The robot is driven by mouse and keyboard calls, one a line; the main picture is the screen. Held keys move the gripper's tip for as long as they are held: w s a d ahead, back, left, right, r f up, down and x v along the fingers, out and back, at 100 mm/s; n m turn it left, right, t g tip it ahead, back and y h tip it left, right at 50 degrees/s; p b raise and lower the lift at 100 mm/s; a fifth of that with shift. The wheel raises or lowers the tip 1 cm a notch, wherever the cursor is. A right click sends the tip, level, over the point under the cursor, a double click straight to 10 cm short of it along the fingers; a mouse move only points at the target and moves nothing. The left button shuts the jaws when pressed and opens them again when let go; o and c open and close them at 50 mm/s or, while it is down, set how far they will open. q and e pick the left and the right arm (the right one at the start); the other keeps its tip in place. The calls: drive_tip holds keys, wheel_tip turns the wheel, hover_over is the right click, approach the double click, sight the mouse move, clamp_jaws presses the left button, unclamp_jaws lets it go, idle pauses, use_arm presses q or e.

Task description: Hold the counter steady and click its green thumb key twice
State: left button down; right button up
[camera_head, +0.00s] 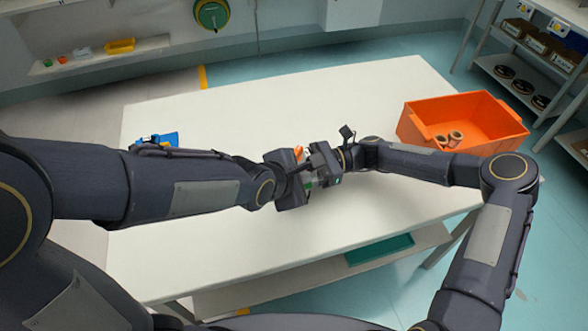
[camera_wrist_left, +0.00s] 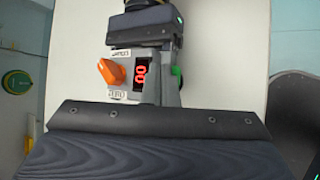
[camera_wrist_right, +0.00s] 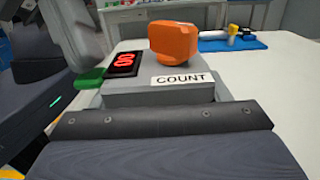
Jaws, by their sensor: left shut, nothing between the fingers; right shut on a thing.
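The counter is a grey box (camera_wrist_left: 152,92) with an orange knob (camera_wrist_left: 111,72), a red-lit display (camera_wrist_left: 140,77) that appears to read 00, and a COUNT label (camera_wrist_right: 182,79). Its green thumb key (camera_wrist_right: 88,82) sticks out of one side; a sliver shows in the left wrist view (camera_wrist_left: 176,74). My right gripper (camera_head: 326,166) is shut on the counter's body, holding it over the table (camera_head: 390,95). My left gripper (camera_head: 290,180) is shut and empty, close beside the counter on the green key's side. In the head view the grippers hide most of the counter; whether the left fingers touch the key cannot be told.
An orange crate (camera_head: 480,108) with a few spools (camera_head: 455,138) stands at the table's right end. A blue tray (camera_head: 168,139) with items lies behind my left forearm. Shelving (camera_head: 528,70) stands at the far right. The table's back and front areas are clear.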

idle(0.3)
use_arm(q)
drive_tip(key=shift+r, duration=0.45)
drive_tip(key=shift+r, duration=0.15)
drive_tip(key=shift+r, duration=2.9)
drive_tip(key=shift+f, duration=3.05)
drive_tip(key=shift+f, duration=0.1)
idle(0.4)
